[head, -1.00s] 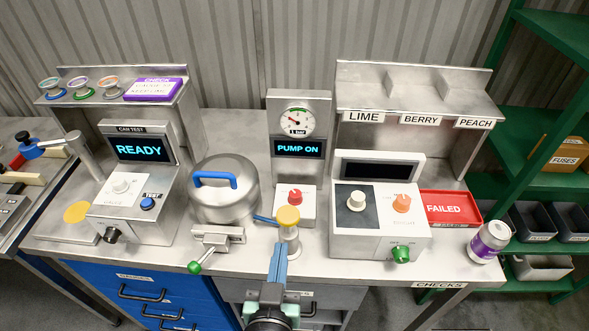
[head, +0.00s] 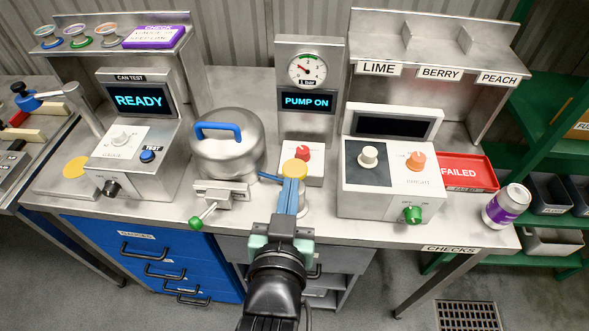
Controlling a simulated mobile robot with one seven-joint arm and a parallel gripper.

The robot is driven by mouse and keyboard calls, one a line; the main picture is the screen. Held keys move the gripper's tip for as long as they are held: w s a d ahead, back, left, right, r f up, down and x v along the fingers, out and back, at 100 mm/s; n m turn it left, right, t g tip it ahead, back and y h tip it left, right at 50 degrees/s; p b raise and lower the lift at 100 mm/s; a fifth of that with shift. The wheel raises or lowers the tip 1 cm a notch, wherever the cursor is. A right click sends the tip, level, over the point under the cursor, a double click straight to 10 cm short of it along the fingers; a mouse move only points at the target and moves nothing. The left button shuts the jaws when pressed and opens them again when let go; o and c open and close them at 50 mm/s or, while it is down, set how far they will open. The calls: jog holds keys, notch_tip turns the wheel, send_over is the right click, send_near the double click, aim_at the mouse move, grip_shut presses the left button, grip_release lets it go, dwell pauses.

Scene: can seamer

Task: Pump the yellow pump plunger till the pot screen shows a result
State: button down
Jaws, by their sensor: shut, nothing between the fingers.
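The yellow pump plunger (head: 295,169) is a round yellow cap on a metal pump at the bench's front middle. It stands lower than before. My gripper (head: 292,182) is shut, and its blue fingers reach from the front to the cap, seeming to touch it; exact contact is hard to tell. The fingers hide most of the pump body. A blue hose (head: 269,177) runs left from the pump towards the steel pot (head: 228,147) with a blue handle. The pot screen (head: 307,101) reads PUMP ON, below a round dial gauge (head: 307,69).
A red knob (head: 303,152) stands just behind the plunger. The can tester (head: 139,100) reads READY. A green-tipped lever (head: 196,222) sticks out below the pot.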

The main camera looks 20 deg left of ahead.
jog(key=p, duration=0.1)
send_over(295, 173)
jog(key=s, duration=0.2)
jog(key=f, duration=0.4)
jog(key=shift+w+d+f+p, duration=0.25)
jog(key=shift+w+f+p, duration=0.05)
jog(key=shift+f, duration=0.6)
notch_tip(295, 173, down, 5)
jog(key=b, duration=0.3)
jog(key=shift+r, duration=0.15)
notch_tip(295, 173, up, 5)
jog(key=p, duration=0.3)
jog(key=shift+f, duration=0.2)
jog(key=b+v, duration=0.1)
jog(key=v, duration=0.9)
jog(key=shift+f+b, duration=0.2)
jog(key=shift+b, duration=0.15)
